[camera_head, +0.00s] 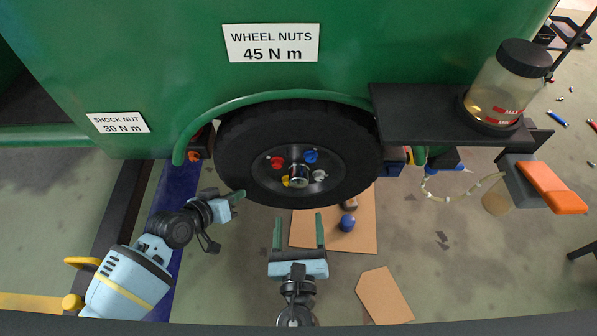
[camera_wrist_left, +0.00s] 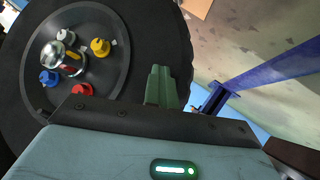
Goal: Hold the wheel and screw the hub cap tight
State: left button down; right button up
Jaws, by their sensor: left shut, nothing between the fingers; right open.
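The black wheel (camera_head: 237,150) sits under the green fender, with red (camera_head: 277,162), blue (camera_head: 311,157), white and yellow nuts around its silver centre hub (camera_head: 298,175). The hub also shows in the left wrist view (camera_wrist_left: 54,52). A small blue round piece (camera_head: 347,222) lies on cardboard below; I cannot tell whether it is the hub cap. My left gripper (camera_head: 238,196) is shut and empty at the tyre's lower left; its fingers (camera_wrist_left: 160,86) overlap the tyre edge, contact unclear. My right gripper (camera_head: 299,232) is open and empty, below the wheel, fingers pointing toward it.
A cardboard sheet (camera_head: 365,238) lies under the wheel, another piece (camera_head: 384,295) nearer. A dark shelf (camera_head: 420,110) with a fluid jar (camera_head: 496,90) juts out at right. An orange-topped block (camera_head: 552,187) stands beyond. A blue floor beam (camera_head: 180,190) runs at left.

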aim_at(298, 184)
jog(key=w, duration=1.2)
jog(key=c, duration=1)
